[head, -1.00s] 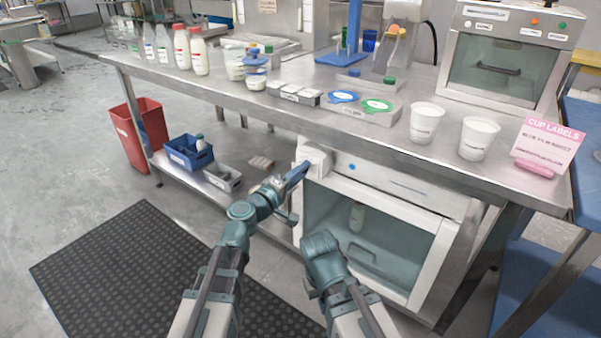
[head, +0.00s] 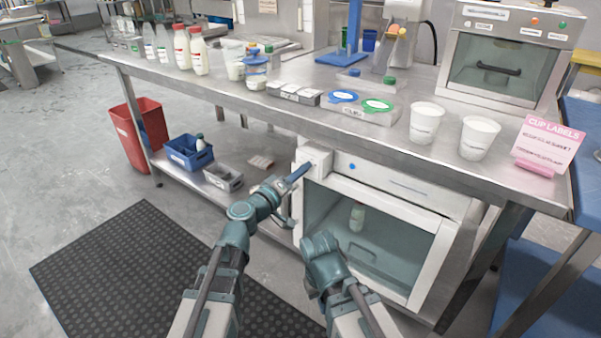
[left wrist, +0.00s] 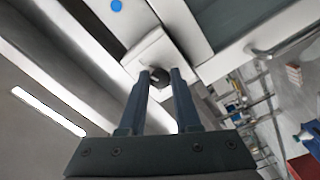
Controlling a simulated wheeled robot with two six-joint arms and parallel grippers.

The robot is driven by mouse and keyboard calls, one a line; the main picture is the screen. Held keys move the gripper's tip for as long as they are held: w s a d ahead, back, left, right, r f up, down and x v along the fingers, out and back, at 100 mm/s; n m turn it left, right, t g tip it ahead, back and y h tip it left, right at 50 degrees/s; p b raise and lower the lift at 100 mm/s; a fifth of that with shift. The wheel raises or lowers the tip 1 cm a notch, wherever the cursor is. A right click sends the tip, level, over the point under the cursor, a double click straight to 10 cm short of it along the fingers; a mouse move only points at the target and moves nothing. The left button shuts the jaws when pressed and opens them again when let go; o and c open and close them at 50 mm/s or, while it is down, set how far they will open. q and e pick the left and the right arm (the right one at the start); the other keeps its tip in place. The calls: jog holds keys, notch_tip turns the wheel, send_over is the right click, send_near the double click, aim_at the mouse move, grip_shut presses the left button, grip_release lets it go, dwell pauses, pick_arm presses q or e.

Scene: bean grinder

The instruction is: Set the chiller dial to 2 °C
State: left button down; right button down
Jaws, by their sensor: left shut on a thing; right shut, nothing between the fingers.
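The chiller (head: 395,190) is a white cabinet with a glass door under the steel bench. Its white dial housing (head: 315,158) is at its upper left corner. The dial (left wrist: 158,76) is a small dark knob on a white plate in the left wrist view. My left gripper (head: 302,168) reaches the housing, its blue fingers shut on the dial, one on each side in the left wrist view (left wrist: 160,76). The dial's scale and setting cannot be read. My right gripper (head: 322,245) is shut and empty, low in front of the glass door; its fingertips are not clearly visible.
The bench top (head: 400,133) overhangs the chiller just above the left gripper. A blue bin (head: 188,153) and a grey tray (head: 223,177) stand on the lower shelf to the left. A bottle (head: 357,216) shows behind the glass. A dark mat (head: 130,260) covers the floor.

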pick_arm(q)
jog(key=c, duration=0.6)
grip_release()
